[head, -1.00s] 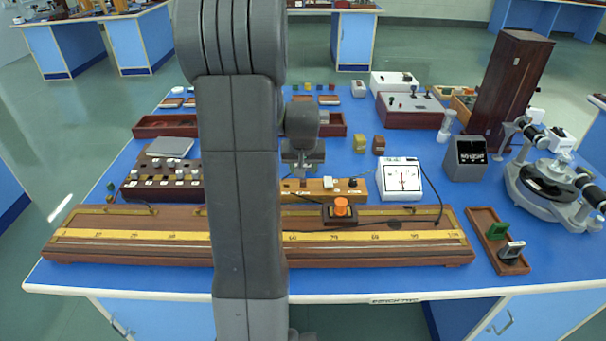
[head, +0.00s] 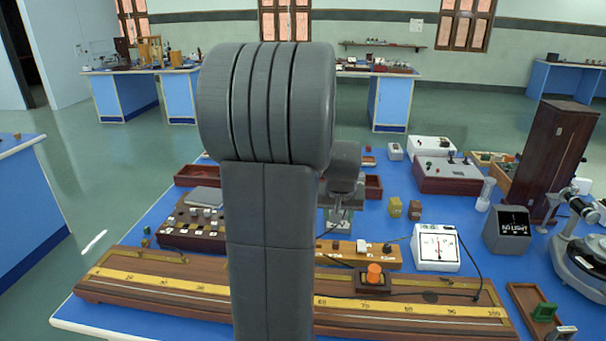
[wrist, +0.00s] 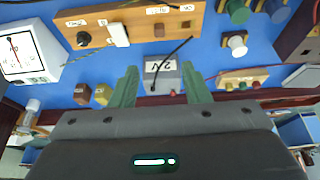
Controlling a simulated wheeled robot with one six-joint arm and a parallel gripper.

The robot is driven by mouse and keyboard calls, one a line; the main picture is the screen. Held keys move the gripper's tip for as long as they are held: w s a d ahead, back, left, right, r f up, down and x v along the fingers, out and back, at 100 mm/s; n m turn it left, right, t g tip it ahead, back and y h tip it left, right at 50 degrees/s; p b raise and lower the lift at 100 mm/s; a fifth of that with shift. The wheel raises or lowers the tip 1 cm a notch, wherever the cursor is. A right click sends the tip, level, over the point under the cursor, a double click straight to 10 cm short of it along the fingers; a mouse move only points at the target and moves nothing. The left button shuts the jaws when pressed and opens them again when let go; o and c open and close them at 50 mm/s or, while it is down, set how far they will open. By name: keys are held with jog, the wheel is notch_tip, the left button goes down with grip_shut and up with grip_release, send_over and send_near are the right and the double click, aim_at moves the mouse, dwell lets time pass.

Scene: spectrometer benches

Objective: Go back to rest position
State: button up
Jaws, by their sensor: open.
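My gripper (wrist: 158,90) shows in the wrist view with its two green fingers apart and nothing held between them. A small grey box marked 2V (wrist: 162,76) shows beyond and between the fingertips; I cannot tell how far off it is. In the head view my arm stands upright in front of the blue bench, and the gripper end (head: 340,215) is partly hidden behind it, above the bench middle.
A long wooden metre-scale board (head: 440,311) with an orange knob (head: 374,273) lies along the front. A white dial meter (head: 436,262), a dark NO LIGHT box (head: 506,231), a tall wooden cabinet (head: 556,150) and a spectrometer (head: 590,262) stand to the right.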

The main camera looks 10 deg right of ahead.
aim_at(336, 242)
jog(key=x, duration=1.2)
jog(key=shift+f, duration=0.35)
jog(key=shift+w+d+r+p, duration=0.1)
jog(key=shift+w+r+p, duration=0.1)
jog(key=shift+p, duration=0.2)
jog(key=shift+r+p, duration=0.5)
jog(key=shift+r, duration=0.1)
jog(key=shift+f, duration=0.1)
